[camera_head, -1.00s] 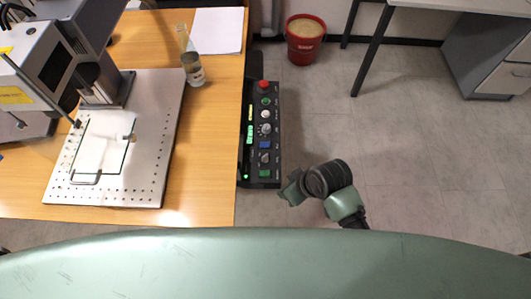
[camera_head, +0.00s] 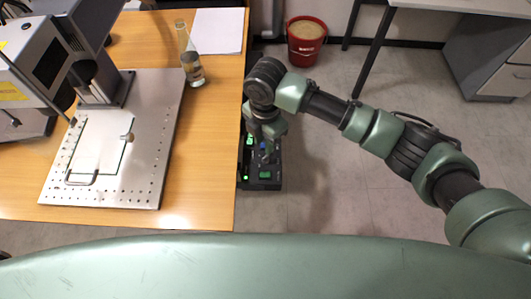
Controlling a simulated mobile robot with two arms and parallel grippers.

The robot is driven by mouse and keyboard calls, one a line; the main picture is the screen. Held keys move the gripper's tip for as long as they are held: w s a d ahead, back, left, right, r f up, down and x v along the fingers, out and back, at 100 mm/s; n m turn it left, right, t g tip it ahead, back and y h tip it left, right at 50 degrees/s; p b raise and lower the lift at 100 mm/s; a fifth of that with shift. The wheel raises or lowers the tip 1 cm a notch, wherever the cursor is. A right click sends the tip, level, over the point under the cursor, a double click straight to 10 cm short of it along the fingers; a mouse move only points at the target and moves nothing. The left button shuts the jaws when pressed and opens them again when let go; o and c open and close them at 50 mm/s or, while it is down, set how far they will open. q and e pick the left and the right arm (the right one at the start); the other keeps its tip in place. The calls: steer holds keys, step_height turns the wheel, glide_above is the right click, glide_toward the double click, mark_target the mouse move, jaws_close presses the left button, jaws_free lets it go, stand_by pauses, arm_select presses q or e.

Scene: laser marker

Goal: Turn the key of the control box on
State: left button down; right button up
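The black control box (camera_head: 262,184) stands along the right edge of the wooden table. Its near end shows, with a green button and small green lights. My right arm comes in from the right, and its wrist and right gripper (camera_head: 265,140) hang over the middle of the box. They hide its upper part, so the red button and the row of knobs, the key among them, are mostly covered. The fingertips are too small and dark to tell whether they touch the key or are open or shut. My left gripper is not in view.
A laser marker (camera_head: 35,62) and a perforated metal plate (camera_head: 150,150) stand on the table (camera_head: 205,200). A red bucket (camera_head: 304,42) stands on the floor beyond the arm. Floor to the right is clear.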

mark_target(266, 156)
steer(key=shift+w+d, duration=0.15)
steer(key=shift+d, duration=0.1)
steer(key=shift+f, duration=0.4)
step_height(266, 156, down, 7)
steer(key=shift+r, duration=0.1)
jaws_close()
